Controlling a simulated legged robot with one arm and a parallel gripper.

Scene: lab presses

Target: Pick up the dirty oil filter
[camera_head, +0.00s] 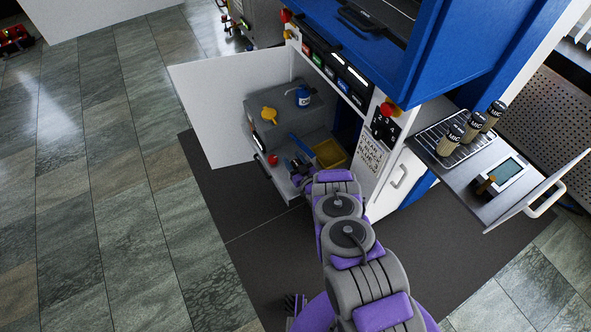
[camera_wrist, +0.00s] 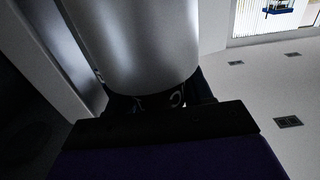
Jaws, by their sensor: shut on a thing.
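In the wrist view a smooth grey cylinder, which looks like the dirty oil filter (camera_wrist: 130,45), fills the upper middle. Its dark lower end meets the dark jaw of my gripper (camera_wrist: 165,122). My gripper is shut on it. In the head view my gripper (camera_head: 299,169) is small and partly hidden by my own arm, inside the open white cabinet at the front of its grey unit. The filter cannot be made out clearly there. How much dirt is on it cannot be told.
The grey unit (camera_head: 262,122) carries a yellow cap (camera_head: 269,115) and a blue container (camera_head: 303,95). A yellow tray (camera_head: 330,153) lies close right of my gripper. The open cabinet door (camera_head: 195,105) stands left. A shelf with several cans (camera_head: 452,138) sticks out right. Floor at left is clear.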

